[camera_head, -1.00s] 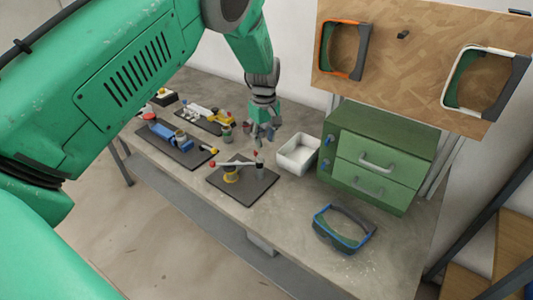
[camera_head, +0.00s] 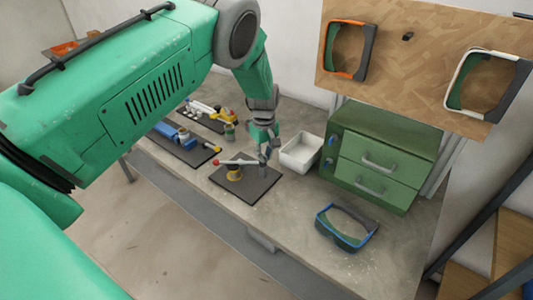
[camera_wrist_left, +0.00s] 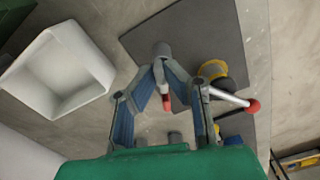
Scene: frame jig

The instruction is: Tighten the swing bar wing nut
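The swing bar jig is a dark square plate (camera_head: 262,191) bearing a yellow and black round base (camera_head: 234,173). A light bar with a red ball end (camera_head: 215,162) lies over the base. A grey post (camera_head: 263,157) stands near the bar's other end. My left gripper (camera_head: 264,146) hangs over that post. In the left wrist view its blue fingers (camera_wrist_left: 160,72) converge in front of the grey post (camera_wrist_left: 162,48), with a small red piece (camera_wrist_left: 166,102) between them. I cannot tell whether they touch or grip anything. The wing nut is not clearly distinguishable. My right gripper is not in view.
A white bin (camera_head: 300,153) stands right of the jig, beside a green drawer cabinet (camera_head: 385,152). A blue-rimmed frame (camera_head: 345,228) lies at the front right. Other plates with fixtures (camera_head: 187,148) stand left. A board (camera_head: 420,62) holding two frames is behind.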

